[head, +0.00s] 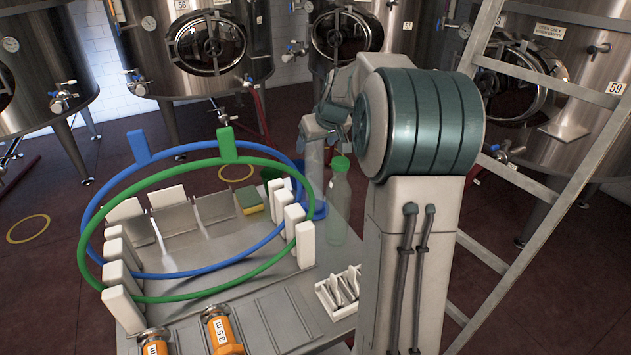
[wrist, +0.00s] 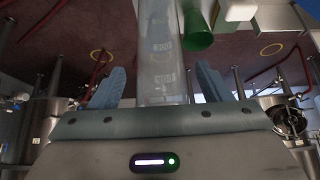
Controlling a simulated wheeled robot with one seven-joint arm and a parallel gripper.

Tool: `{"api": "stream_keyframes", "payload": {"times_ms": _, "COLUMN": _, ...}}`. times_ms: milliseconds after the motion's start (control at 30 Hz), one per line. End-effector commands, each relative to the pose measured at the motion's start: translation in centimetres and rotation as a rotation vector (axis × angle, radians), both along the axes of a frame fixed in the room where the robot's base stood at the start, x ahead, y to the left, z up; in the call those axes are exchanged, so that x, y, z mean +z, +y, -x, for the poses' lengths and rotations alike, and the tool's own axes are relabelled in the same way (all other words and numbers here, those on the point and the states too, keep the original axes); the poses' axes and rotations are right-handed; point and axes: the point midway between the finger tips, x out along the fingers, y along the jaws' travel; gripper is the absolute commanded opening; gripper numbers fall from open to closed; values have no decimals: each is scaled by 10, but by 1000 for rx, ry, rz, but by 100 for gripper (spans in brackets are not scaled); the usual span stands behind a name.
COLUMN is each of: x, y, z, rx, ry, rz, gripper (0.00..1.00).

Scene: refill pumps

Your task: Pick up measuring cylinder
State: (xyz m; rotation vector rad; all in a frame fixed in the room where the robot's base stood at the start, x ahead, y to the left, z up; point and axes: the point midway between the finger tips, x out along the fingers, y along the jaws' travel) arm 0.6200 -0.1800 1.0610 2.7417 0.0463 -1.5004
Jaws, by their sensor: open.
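The measuring cylinder (head: 314,168) is a clear upright tube with a blue base, at the back right of the bench in the head view. In the wrist view the measuring cylinder (wrist: 160,55), with graduation marks, stands between the two fingers. My gripper (wrist: 160,85) is open, with a blue-grey finger on each side of the tube and visible gaps between. In the head view my gripper (head: 322,134) is at the tube's upper part, partly hidden by my arm. I cannot tell whether anything touches the tube.
Blue (head: 89,213) and green (head: 176,297) hose rings rest over white holders. A sponge (head: 249,201), white rack (head: 338,292) and orange fittings (head: 222,330) are on the bench. A ladder (head: 556,185) stands right.

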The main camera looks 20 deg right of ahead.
Motion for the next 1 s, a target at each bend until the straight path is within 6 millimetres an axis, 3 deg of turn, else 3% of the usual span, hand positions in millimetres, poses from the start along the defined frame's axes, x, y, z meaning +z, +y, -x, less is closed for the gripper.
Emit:
{"api": "stream_keyframes", "payload": {"times_ms": 267, "x": -4, "y": 1, "z": -3, "rx": 0, "ry": -1, "rz": 0, "gripper": 71}}
{"api": "stream_keyframes", "payload": {"times_ms": 367, "x": -4, "y": 1, "z": -3, "rx": 0, "ry": -1, "rz": 0, "gripper": 49}}
{"api": "stream_keyframes", "payload": {"times_ms": 500, "x": -4, "y": 1, "z": -3, "rx": 0, "ry": -1, "rz": 0, "gripper": 10}}
{"api": "stream_keyframes", "payload": {"times_ms": 800, "x": -2, "y": 1, "z": -3, "rx": 1, "ry": -3, "rz": 0, "gripper": 8}}
{"api": "stream_keyframes", "payload": {"times_ms": 1000, "x": 15, "y": 1, "z": -4, "rx": 1, "ry": -5, "rz": 2, "gripper": 8}}
